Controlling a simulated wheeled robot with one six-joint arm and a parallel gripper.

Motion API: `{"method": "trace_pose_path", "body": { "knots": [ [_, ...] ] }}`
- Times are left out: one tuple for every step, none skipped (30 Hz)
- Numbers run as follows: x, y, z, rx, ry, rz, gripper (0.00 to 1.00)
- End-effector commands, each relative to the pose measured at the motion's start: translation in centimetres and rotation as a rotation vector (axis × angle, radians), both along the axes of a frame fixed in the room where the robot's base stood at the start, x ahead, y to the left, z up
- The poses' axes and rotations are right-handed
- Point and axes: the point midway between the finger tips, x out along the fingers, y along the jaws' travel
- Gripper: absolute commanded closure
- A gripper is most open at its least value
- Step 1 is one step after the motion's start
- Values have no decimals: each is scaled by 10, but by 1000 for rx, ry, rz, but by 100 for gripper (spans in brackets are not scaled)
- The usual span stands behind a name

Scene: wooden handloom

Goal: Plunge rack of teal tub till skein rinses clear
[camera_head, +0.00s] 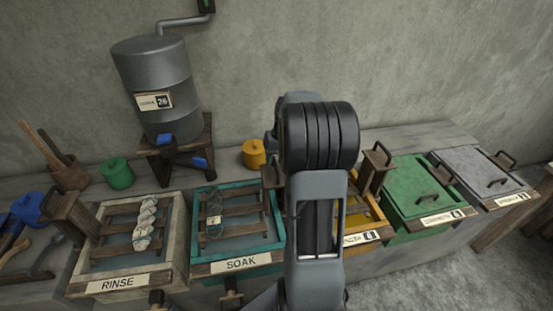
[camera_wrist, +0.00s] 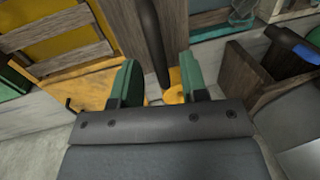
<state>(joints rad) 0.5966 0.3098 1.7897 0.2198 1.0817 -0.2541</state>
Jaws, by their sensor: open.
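The teal tub (camera_head: 238,264) is labelled SOAK and stands left of my arm. Its slatted wooden rack (camera_head: 242,208) carries a small grey-green skein (camera_head: 213,212) with a pale tag. In the wrist view a teal rim (camera_wrist: 215,32) shows at the top, right of centre. My gripper (camera_wrist: 160,82) is open, with green fingertips apart. A dark upright bar (camera_wrist: 150,40) shows between and beyond them; I cannot tell whether they touch it. In the head view my arm hides the gripper and the ground right of the teal tub.
The RINSE tub (camera_head: 128,284) with a pale twisted skein (camera_head: 145,222) stands at left. A yellow tub (camera_head: 371,226), green tub (camera_head: 420,190) and lidded grey tub (camera_head: 478,172) line the right. A metal tank (camera_head: 150,75) and green pot (camera_head: 117,174) stand behind.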

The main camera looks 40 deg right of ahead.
Motion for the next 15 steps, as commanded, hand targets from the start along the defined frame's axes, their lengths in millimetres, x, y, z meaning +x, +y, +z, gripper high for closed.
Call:
{"method": "trace_pose_path", "body": {
  "knots": [
    [0,0,-1,0,0,0,60],
    [0,0,-1,0,0,0,60],
    [0,0,-1,0,0,0,60],
    [0,0,-1,0,0,0,60],
    [0,0,-1,0,0,0,60],
    [0,0,-1,0,0,0,60],
    [0,0,-1,0,0,0,60],
    [0,0,-1,0,0,0,60],
    [0,0,-1,0,0,0,63],
    [0,0,-1,0,0,0,66],
    [0,0,-1,0,0,0,68],
    [0,0,-1,0,0,0,72],
    [0,0,-1,0,0,0,75],
    [0,0,-1,0,0,0,78],
    [0,0,-1,0,0,0,82]
  ]
}}
